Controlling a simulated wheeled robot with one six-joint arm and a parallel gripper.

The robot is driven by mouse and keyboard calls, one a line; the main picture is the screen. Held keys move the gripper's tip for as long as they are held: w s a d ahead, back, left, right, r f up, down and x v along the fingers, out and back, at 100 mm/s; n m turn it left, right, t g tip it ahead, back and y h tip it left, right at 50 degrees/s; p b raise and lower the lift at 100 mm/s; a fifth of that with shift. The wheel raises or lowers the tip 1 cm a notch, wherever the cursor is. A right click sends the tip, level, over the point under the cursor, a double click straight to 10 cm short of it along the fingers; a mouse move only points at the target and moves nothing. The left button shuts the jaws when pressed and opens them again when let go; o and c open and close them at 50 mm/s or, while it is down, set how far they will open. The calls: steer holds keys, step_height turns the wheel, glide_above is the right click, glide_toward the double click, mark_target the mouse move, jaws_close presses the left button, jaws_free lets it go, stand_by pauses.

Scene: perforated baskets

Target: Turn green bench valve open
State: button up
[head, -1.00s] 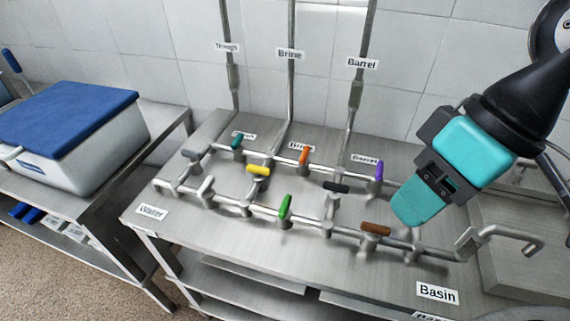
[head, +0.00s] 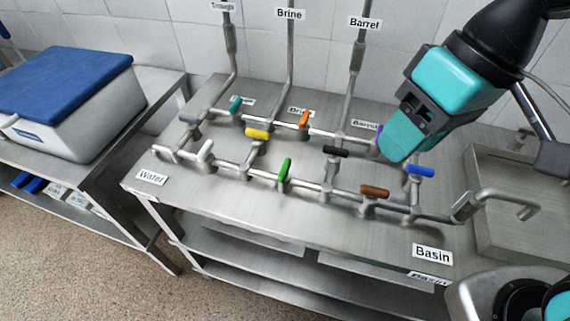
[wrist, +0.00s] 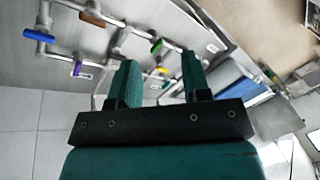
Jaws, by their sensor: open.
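The green valve handle (head: 285,170) sits on the front pipe of the steel bench, in the middle between the white and brown handles. It points roughly away from the bench front, across the pipe. In the wrist view the green handle (wrist: 156,45) shows just beyond and between my fingers. My gripper (head: 395,148) is above the right part of the bench, to the right of and higher than the green handle, and touches nothing visible. In the wrist view its two teal fingers (wrist: 158,80) are apart with nothing between them. In the head view it hides most of the purple handle.
Nearby handles are white (head: 205,150), yellow (head: 257,134), black (head: 336,151), brown (head: 375,191), blue (head: 421,171), orange (head: 304,120) and teal (head: 236,104). Vertical pipes (head: 291,60) rise behind. A basin (head: 515,185) lies right. The bench top in front is clear.

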steer(key=w+a+f+m+h+b, duration=0.1)
steer(key=w+a+f+m, duration=0.15)
steer(key=w, duration=0.35)
steer(key=w+a+f+m+h, duration=0.1)
steer(key=w+a+m, duration=0.2)
steer(key=w+a, duration=0.15)
steer(key=m+h, duration=0.2)
steer(key=m, duration=0.2)
glide_toward(285, 167)
step_height(285, 167, down, 9)
steer(key=shift+f+p, duration=0.2)
steer(key=shift+p, duration=0.95)
jaws_close()
